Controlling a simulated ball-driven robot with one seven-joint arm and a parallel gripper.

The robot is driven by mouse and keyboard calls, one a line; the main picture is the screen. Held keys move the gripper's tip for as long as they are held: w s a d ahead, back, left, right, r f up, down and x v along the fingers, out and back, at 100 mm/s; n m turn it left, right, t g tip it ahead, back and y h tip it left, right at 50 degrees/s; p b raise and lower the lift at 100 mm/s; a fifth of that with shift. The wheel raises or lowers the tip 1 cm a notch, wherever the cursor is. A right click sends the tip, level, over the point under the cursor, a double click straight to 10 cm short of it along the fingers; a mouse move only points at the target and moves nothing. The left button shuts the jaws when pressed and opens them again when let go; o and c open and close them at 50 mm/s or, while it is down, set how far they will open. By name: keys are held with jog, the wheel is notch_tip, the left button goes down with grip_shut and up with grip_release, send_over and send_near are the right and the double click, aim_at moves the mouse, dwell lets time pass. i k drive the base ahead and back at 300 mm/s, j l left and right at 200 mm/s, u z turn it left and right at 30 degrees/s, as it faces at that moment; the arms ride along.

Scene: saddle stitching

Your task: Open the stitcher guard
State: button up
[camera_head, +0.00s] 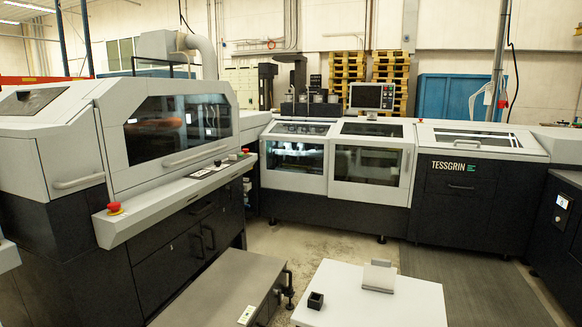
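A long grey and black machine line runs along the left and back. In its middle section, a windowed guard panel (340,184) with a pale frame is shut; a second windowed panel (313,184) beside it on the left also looks shut. A small vertical handle (407,161) shows at the right edge of the right panel. The left machine has a large hood (112,160) with a dark window and a long bar handle (195,155); it is down. I cannot tell by a label which cover is the stitcher guard. My gripper is not in view.
A white flat-topped stand (420,305) with a small black cup (316,300) and a grey block (378,276) stands at the front. A grey table (215,290) is left of it. Red stop buttons (115,208) sit on the left ledge. Open floor (330,247) lies before the middle section.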

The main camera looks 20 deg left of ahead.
aim_at(295, 158)
jog(key=i+l+z, duration=0.25)
jog(key=i+z, duration=0.3)
jog(key=i, duration=0.2)
jog(key=i+l+z, duration=0.15)
jog(key=i, duration=0.75)
jog(key=i+l+z, duration=0.15)
jog(key=i, duration=0.75)
jog(key=i+j+u, duration=0.15)
jog(key=i+u, duration=0.3)
jog(key=i, duration=0.5)
jog(key=i+l+u, duration=0.15)
jog(key=i+u, duration=0.25)
jog(key=i, duration=0.55)
jog(key=i+j+u, duration=0.1)
jog(key=i+u, duration=0.2)
jog(key=i, duration=0.15)
jog(key=i+u, duration=0.3)
jog(key=i, duration=0.2)
jog(key=i+l+u, duration=0.15)
jog(key=i+u, duration=0.15)
jog(key=i, duration=0.15)
jog(key=i+l+u, duration=0.3)
jog(key=i, duration=0.15)
jog(key=i+j+u, duration=0.25)
jog(key=i+u, duration=0.2)
jog(key=i, duration=0.5)
jog(key=i+l+u, duration=0.15)
jog(key=i+u, duration=0.3)
jog(key=i, duration=0.5)
